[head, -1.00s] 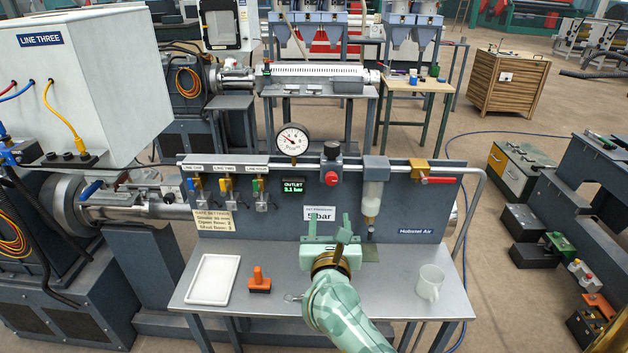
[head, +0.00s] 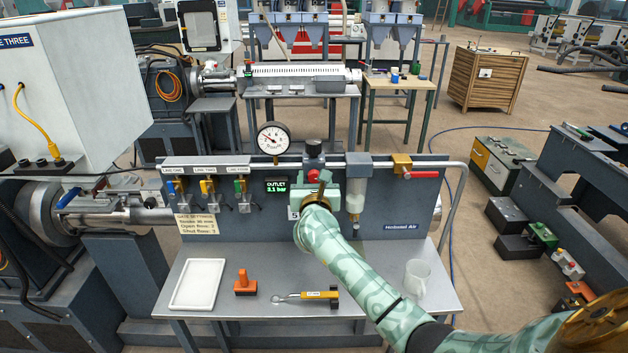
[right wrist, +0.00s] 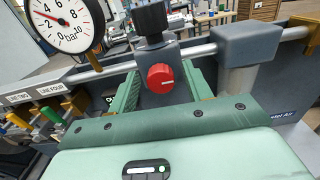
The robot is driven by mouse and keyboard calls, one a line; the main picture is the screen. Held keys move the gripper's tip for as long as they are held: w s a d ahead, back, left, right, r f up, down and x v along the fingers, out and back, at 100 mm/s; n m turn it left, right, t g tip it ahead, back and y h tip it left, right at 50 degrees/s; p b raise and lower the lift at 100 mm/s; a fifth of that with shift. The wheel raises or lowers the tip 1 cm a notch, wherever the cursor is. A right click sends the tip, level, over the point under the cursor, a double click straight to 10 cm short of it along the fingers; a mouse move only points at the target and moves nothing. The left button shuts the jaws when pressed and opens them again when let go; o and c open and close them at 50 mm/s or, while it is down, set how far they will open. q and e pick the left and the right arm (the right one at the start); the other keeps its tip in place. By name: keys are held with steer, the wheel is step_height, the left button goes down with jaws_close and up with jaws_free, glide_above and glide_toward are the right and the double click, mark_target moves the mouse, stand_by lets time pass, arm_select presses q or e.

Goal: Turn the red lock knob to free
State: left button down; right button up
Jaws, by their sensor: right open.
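The red lock knob (right wrist: 160,78) sits on the front of the grey regulator body, below its black top knob (right wrist: 151,18). In the head view the red knob (head: 313,176) shows just above my right gripper (head: 313,186). My right gripper is open and faces the panel. In the right wrist view its two green fingers (right wrist: 162,88) stand to the left and right of the red knob, with a visible gap on each side. I cannot tell how far the fingertips reach past the knob. My left gripper is in neither view.
A round gauge (head: 273,139) stands left of the regulator, and a filter bowl (head: 355,195) hangs close on the right. A red-handled valve (head: 420,174) is further right. The bench holds a white tray (head: 198,285), an orange tool (head: 244,284), a yellow-handled tool (head: 320,295) and a mug (head: 417,278).

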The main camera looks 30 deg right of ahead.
steer(key=shift+c, duration=0.2)
steer(key=c, duration=0.9)
steer(key=n+p, duration=0.3)
steer(key=shift+r+n, duration=0.2)
steer(key=shift+n, duration=0.1)
steer(key=n+p, duration=0.4)
steer(key=n, duration=0.1)
steer(key=shift+w+a+f, duration=0.1)
steer(key=shift+a+f, duration=0.05)
steer(key=n+p, duration=0.3)
steer(key=n, duration=0.2)
steer(key=shift+f, duration=0.1)
steer(key=n+p, duration=0.1)
steer(key=n, duration=0.3)
steer(key=shift+f+p, duration=0.2)
steer(key=shift+p, duration=0.1)
steer(key=shift+n, duration=0.4)
